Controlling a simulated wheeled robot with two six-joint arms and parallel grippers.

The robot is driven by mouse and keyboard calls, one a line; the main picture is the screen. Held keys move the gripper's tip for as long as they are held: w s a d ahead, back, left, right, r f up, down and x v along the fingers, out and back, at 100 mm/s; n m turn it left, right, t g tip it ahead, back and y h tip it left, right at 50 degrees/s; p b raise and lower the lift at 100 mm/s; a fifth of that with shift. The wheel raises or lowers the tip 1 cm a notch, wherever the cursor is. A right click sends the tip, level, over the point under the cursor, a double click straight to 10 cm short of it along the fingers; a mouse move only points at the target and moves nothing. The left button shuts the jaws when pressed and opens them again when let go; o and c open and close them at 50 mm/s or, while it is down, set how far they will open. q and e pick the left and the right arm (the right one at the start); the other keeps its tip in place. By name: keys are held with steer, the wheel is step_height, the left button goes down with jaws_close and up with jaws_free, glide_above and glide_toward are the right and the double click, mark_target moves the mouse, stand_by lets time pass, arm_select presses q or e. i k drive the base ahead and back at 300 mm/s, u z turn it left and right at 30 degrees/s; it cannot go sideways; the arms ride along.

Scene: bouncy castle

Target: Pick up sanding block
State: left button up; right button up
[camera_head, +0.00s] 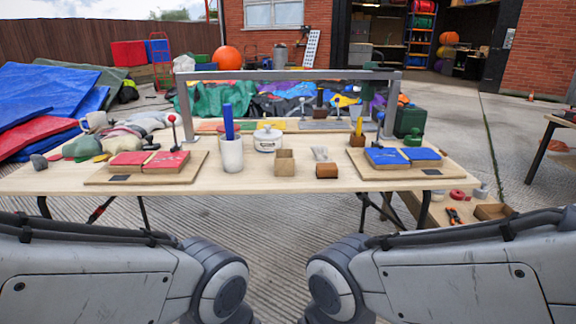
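A small brown block (327,171), which looks like the sanding block, sits near the front middle of the wooden table (230,182). Only links of my two arms show along the bottom of the picture, in front of the table. Neither of my grippers is in view.
Boards with red pads (148,161) and blue pads (402,157) flank the middle. A white cup (232,155) with a blue stick and a white lidded pot (268,139) stand left of the box. A grey metal frame (290,75) spans the table's back.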

mark_target(323, 170)
steer(key=u, duration=0.45)
steer(key=i, duration=1)
steer(key=z, duration=0.5)
